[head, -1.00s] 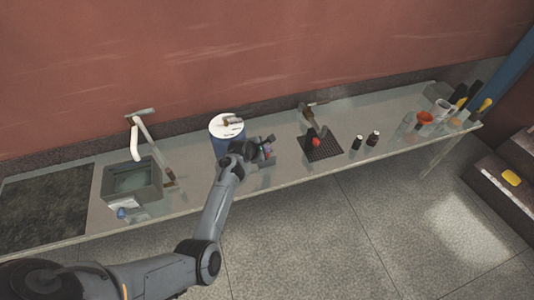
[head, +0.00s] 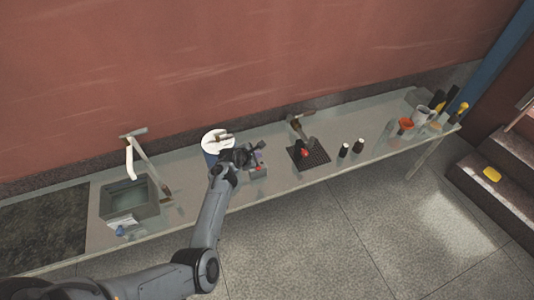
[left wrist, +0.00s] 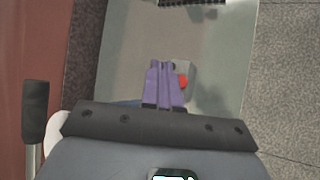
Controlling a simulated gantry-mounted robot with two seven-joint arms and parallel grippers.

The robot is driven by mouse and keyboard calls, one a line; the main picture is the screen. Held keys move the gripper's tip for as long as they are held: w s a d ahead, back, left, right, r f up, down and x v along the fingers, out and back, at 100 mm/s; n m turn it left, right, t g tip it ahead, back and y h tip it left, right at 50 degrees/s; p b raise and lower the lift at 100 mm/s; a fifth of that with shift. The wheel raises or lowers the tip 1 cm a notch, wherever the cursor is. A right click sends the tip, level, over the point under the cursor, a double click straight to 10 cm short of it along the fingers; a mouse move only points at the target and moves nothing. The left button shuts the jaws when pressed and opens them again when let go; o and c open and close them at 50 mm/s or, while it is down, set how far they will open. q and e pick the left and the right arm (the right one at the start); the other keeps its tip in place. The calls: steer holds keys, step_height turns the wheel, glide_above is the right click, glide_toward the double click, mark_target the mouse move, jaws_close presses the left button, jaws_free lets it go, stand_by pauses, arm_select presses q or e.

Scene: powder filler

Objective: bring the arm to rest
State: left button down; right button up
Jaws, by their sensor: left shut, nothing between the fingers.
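My left arm comes in from the lower left in the head view and reaches over the bench. Its gripper (head: 260,151) is just right of the white-topped blue drum (head: 212,137), near a small grey box (head: 258,172) with a red part. In the left wrist view the purple fingers (left wrist: 163,72) are together with nothing between them. The grey box (left wrist: 188,67) with its red button shows just beside and beyond the fingertips. I cannot tell whether they touch it. My right gripper is not in view.
On the long bench (head: 270,138), a grey basin (head: 128,201) stands at left. A black mat (head: 316,153) with a red-tipped item, two dark bottles, an orange-topped vessel (head: 405,125) and tools extend to the right. The reddish wall runs behind; open floor lies in front.

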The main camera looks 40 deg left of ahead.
arm_select(q)
steer(key=s+f, duration=0.3)
steer(key=s+f+g, duration=0.1)
steer(key=s+f, duration=0.3)
steer(key=s+f+g, duration=0.1)
steer(key=s+f, duration=0.2)
steer(key=s, duration=0.1)
steer(key=shift+a+f+m, duration=0.4)
steer(key=shift+m+g+y, duration=0.5)
steer(key=shift+m+g, duration=0.2)
steer(key=shift+m, duration=0.2)
steer(key=s, duration=0.2)
steer(key=s+f, duration=0.1)
steer(key=s, duration=0.2)
steer(key=s+f, duration=0.1)
steer(key=s, duration=0.2)
steer(key=shift+s, duration=0.25)
steer(key=s+d+r+m+g+h, duration=0.1)
steer(key=s+d+r+m+g, duration=0.1)
steer(key=s+d+r+m, duration=1.35)
steer(key=s+d+r+m+p, duration=0.1)
steer(key=r+m+p, duration=0.4)
steer(key=r+p, duration=1.1)
steer(key=s+d+r+m+p, duration=0.2)
steer(key=r+m+p, duration=0.4)
steer(key=r+p, duration=0.9)
step_height(320, 180, up, 6)
steer(key=shift+d+r+h+p, duration=0.1)
steer(key=shift+d+h+p, duration=0.25)
steer(key=shift+d, duration=0.5)
